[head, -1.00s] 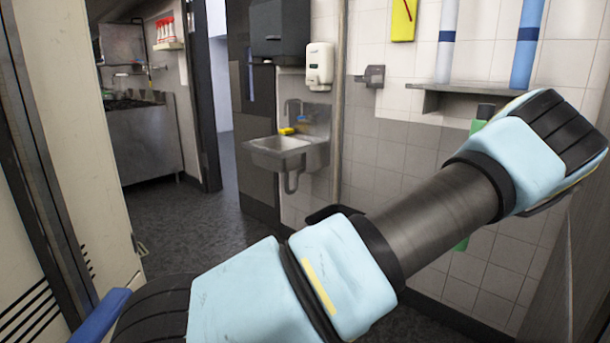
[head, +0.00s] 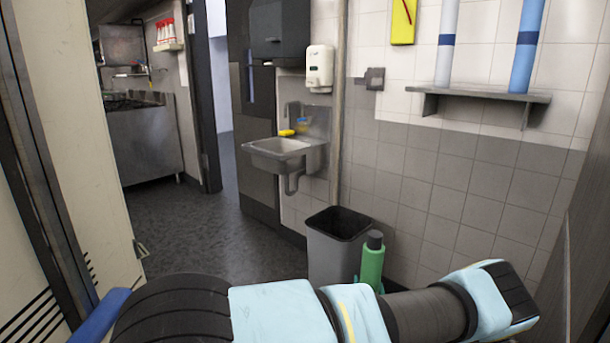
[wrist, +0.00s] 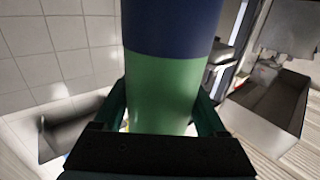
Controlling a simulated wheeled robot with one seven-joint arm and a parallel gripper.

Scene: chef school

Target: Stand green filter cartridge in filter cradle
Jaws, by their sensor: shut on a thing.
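The green filter cartridge (head: 372,265) shows in the head view as an upright green cylinder with a dark top, just behind my arm and in front of a grey bin. In the wrist view the cartridge (wrist: 160,88) fills the middle, green with a dark blue band above. My gripper (wrist: 161,108) is shut on it, one dark green finger on each side. In the head view my arm hides the cartridge's lower end and most of the gripper. I cannot pick out a filter cradle for certain in either view.
A grey open bin (head: 335,235) stands on the floor by the tiled wall. A wall shelf (head: 480,97) bears a white tube (head: 446,45) and a blue tube (head: 527,45). A sink (head: 283,153) hangs at the back. A cream cabinet (head: 75,150) stands close on the left.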

